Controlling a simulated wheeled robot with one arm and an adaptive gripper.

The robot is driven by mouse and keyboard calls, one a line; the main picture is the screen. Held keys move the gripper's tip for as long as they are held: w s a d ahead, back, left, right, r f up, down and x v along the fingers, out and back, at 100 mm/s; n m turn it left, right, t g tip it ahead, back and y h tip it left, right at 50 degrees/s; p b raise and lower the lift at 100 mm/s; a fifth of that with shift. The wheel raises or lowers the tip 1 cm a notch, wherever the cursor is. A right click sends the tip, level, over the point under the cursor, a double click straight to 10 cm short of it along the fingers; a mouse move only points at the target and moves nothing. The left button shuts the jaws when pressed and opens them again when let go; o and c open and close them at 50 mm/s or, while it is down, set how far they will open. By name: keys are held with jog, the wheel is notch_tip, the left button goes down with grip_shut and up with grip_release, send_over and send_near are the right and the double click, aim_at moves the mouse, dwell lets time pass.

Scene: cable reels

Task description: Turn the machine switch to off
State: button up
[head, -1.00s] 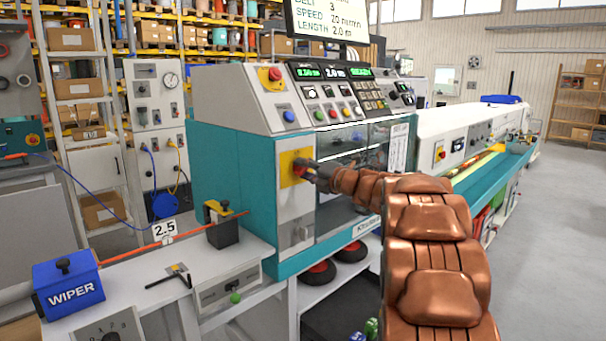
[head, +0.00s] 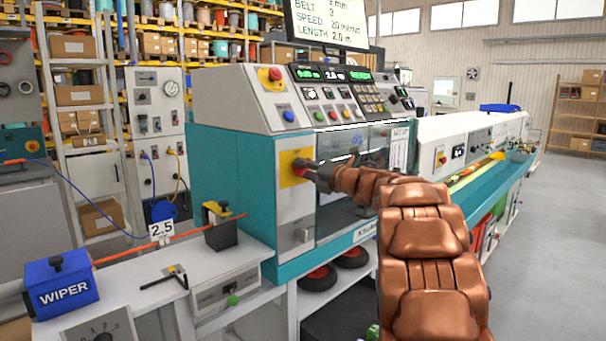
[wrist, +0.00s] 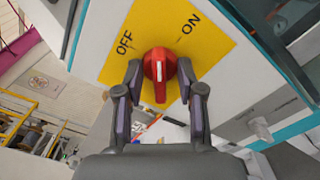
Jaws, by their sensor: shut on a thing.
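The machine switch is a red rotary knob (wrist: 159,76) with a white mark, on a yellow plate (wrist: 207,55) lettered OFF at upper left and ON at upper right in the wrist view. The knob's bar stands about upright in that view, its white mark toward the top, between the two words. My gripper (wrist: 158,66) has a finger on each side of the knob and is shut on it. In the head view, my gripper (head: 306,169) reaches the yellow plate (head: 289,181) on the machine's front; it hides most of the knob.
The teal and white machine (head: 232,175) has a red stop button (head: 275,74) on its upper panel. A bench at left holds a blue wiper box (head: 62,286) and a black clamp (head: 221,232). Open floor (head: 560,250) lies to the right.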

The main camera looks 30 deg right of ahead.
jog(key=shift+f+n+b, duration=0.1)
jog(key=shift+n+b, duration=2.3)
jog(key=shift+b, duration=1.25)
jog(key=shift+n+b, duration=2.5)
jog(key=shift+b, duration=0.7)
jog(key=o, duration=0.8)
jog(key=shift+o, duration=0.2)
jog(key=shift+b+v, duration=0.5)
jog(key=shift+v, duration=0.45)
jog(key=b+v, duration=0.2)
jog(key=v, duration=0.4)
